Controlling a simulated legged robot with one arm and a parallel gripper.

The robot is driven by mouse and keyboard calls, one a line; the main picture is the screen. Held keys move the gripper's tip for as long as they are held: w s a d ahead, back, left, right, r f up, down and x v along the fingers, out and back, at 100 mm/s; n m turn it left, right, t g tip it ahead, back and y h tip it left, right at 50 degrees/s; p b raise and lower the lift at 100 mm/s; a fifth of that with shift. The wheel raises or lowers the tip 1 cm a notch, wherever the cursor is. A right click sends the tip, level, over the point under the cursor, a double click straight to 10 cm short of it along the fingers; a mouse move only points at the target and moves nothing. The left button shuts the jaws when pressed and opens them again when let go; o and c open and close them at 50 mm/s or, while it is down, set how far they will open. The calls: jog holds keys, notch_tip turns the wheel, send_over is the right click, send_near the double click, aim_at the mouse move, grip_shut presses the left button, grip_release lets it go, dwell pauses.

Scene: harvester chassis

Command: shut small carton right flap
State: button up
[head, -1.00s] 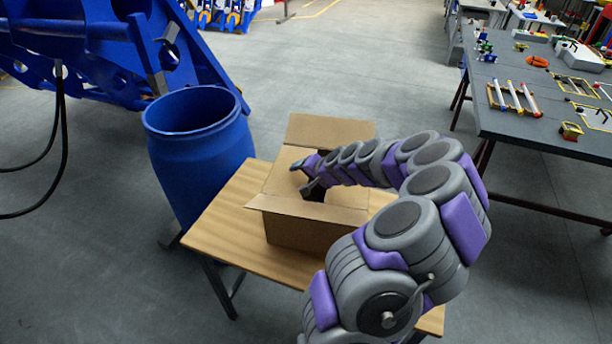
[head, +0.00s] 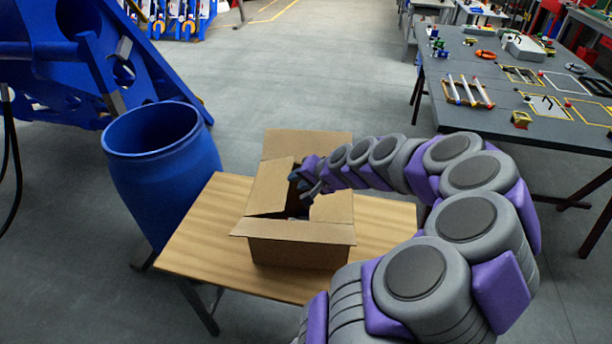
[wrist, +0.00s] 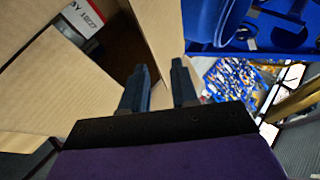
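The small open carton (head: 298,252) stands on a wooden table. Its back flap (head: 308,145) stands up and its front flap (head: 292,232) leans outward. The left flap (head: 270,186) slants over the opening. The right flap (head: 332,207) shows at the right side of the opening, partly behind my arm, tilted inward. My gripper (head: 301,186) is over the opening, between these side flaps. In the wrist view its two fingers (wrist: 160,88) are apart, with a tan cardboard panel (wrist: 152,35) close beyond the gap; contact cannot be told.
The wooden table (head: 210,235) has free room left of the carton. A blue barrel (head: 165,185) stands close to its left edge. A grey workbench (head: 490,105) with tools is at the right. A labelled item (wrist: 85,18) shows inside the carton in the wrist view.

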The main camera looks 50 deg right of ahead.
jog(key=v, duration=0.2)
jog(key=shift+s+r, duration=0.2)
jog(key=shift+s, duration=0.05)
jog(key=shift+c, duration=0.3)
